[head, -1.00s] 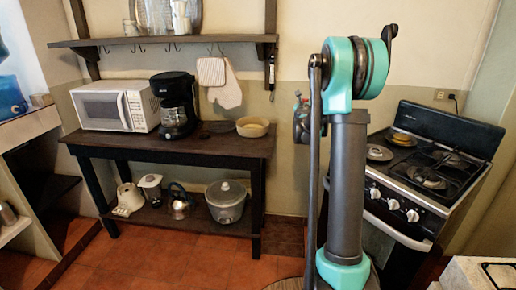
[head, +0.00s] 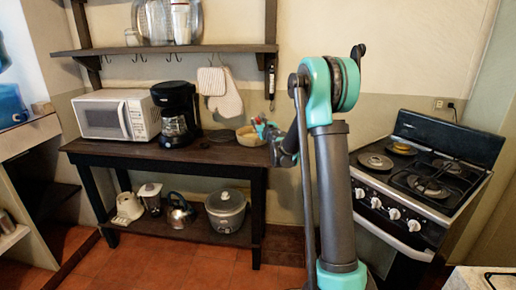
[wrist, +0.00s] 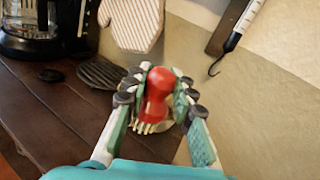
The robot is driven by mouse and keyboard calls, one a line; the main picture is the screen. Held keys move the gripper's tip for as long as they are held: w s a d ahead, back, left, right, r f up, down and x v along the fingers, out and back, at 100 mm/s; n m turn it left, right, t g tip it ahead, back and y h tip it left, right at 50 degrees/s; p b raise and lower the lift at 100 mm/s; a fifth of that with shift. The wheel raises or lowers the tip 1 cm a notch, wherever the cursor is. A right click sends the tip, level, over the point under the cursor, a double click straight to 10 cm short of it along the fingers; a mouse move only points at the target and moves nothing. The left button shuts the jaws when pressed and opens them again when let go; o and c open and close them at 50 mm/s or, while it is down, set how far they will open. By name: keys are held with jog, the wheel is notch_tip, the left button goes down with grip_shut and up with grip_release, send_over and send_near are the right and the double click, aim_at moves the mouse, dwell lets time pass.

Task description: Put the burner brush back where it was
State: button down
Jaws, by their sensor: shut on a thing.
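The burner brush (wrist: 157,95) has a red rounded handle and pale bristles pointing down. My gripper (wrist: 157,84) is shut on its red handle in the wrist view. In the head view my gripper (head: 267,130) is small and partly behind my arm, in front of the right end of the dark wooden table (head: 205,152). The brush appears above the tabletop. A tan bowl (head: 246,137) sits on the table's right end, just left of and partly behind my gripper. In the wrist view the brush and gripper mostly hide whatever lies beneath.
A coffee maker (head: 177,115) and a white microwave (head: 115,117) stand left on the table. A dark ribbed flat item (wrist: 101,73) lies near the gripper. An oven mitt (head: 228,95) and a slim hooked tool (wrist: 236,30) hang on the wall. The stove (head: 425,180) is right.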

notch_tip(320, 180, down, 13)
jog(key=shift+r, duration=0.1)
dwell(0.4)
jog(key=c, duration=1.3)
grip_release()
